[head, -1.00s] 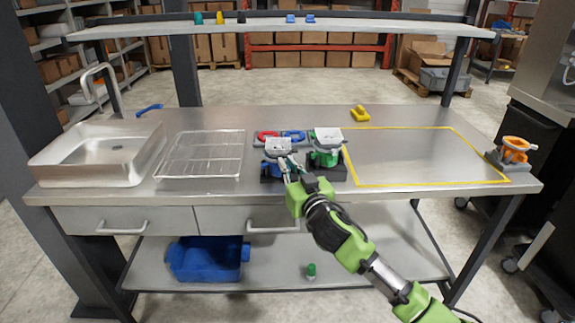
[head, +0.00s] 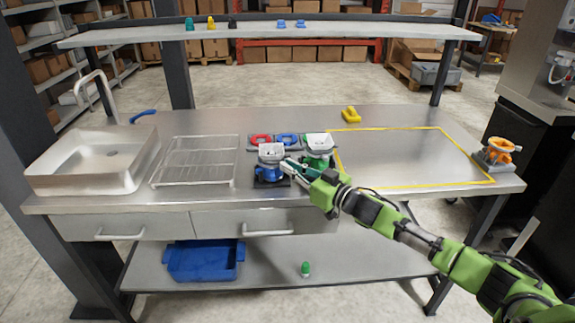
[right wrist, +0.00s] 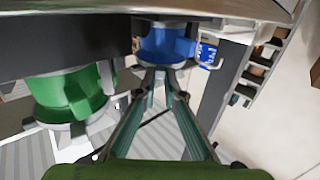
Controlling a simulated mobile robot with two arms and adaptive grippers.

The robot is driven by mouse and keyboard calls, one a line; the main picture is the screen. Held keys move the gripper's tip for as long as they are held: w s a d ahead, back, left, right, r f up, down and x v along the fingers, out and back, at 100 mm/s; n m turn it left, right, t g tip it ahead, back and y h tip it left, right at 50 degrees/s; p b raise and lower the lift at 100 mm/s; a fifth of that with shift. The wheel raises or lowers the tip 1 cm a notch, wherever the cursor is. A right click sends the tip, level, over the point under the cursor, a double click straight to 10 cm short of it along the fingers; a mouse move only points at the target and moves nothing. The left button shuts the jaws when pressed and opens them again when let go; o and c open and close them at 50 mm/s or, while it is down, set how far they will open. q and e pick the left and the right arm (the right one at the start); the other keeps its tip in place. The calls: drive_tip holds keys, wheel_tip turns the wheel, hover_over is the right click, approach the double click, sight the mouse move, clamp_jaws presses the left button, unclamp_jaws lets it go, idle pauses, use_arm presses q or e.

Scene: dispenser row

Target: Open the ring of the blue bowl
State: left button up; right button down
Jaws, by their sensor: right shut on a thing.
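The blue bowl (head: 268,173) stands on a dark base at the front of the bench, with a white-grey hopper (head: 271,152) on top. In the right wrist view the blue bowl (right wrist: 166,42) has a grey ring with lugs (right wrist: 206,62) along its edge. My right gripper (head: 289,164) reaches in from the right of the blue bowl. In the right wrist view its fingers (right wrist: 159,72) converge on a part of the ring, and the exact contact is hard to see. My left gripper is out of view.
A green bowl (head: 318,160) stands close to the right of the blue one, just behind my gripper. A grey holder with a red ring (head: 261,140) and a blue ring (head: 287,140) lies behind. A wire rack (head: 195,160) is left. The yellow-outlined area (head: 410,160) is clear.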

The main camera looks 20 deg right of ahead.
drive_tip(key=shift+w+d+n+g+y, duration=0.1)
drive_tip(key=shift+d+n+g+y, duration=0.15)
drive_tip(key=shift+y, duration=0.2)
drive_tip(key=shift+w+d+n+g+y, duration=0.1)
drive_tip(key=shift+n+g+y, duration=0.05)
drive_tip(key=shift+n+y, duration=0.25)
drive_tip(key=c, duration=2.1)
unclamp_jaws()
drive_tip(key=shift+c, duration=0.2)
